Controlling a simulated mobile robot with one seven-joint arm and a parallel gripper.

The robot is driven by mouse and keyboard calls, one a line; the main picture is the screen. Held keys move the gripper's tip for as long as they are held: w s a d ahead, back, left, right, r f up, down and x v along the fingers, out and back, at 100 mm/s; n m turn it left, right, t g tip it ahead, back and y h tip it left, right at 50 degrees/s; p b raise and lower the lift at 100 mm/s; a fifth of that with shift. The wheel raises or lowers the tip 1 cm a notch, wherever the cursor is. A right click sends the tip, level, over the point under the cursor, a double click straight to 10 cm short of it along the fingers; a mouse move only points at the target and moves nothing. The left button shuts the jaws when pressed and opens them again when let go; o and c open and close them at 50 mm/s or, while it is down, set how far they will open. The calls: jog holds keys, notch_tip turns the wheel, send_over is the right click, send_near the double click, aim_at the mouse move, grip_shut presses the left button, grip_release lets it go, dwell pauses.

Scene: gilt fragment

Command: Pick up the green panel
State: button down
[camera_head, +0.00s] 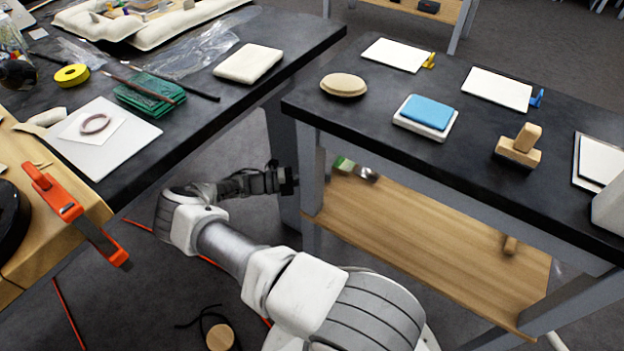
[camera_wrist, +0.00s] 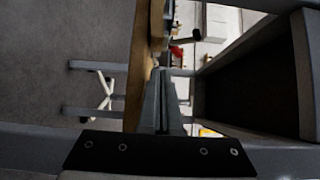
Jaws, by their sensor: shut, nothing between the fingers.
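A dark green panel (camera_head: 150,92), which looks like a stack of thin sheets, lies on the left black tabletop with a thin brown-handled tool across it. My gripper (camera_head: 290,180) is below tabletop height, in the gap between the two tables, near the right table's leg and well to the right of the green panel. In the wrist view my gripper (camera_wrist: 162,72) shows its two fingers together, with nothing between them. I cannot make out the green panel in the wrist view.
The left table (camera_head: 215,112) also carries a beige block (camera_head: 248,63), yellow tape (camera_head: 71,75) and a white board (camera_head: 125,155). An orange clamp (camera_head: 75,212) sticks out at the wooden edge. The right table (camera_head: 340,120) has a wooden lower shelf (camera_head: 420,235) beside my gripper.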

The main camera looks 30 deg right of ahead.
aim_at(338, 175)
jog(key=b+x, duration=0.1)
jog(key=x, duration=0.4)
jog(key=shift+d, duration=0.1)
jog(key=shift+w+d, duration=0.35)
jog(key=shift+w, duration=0.05)
jog(key=shift+w+d, duration=0.3)
jog(key=shift+w, duration=0.1)
jog(key=shift+p, duration=0.3)
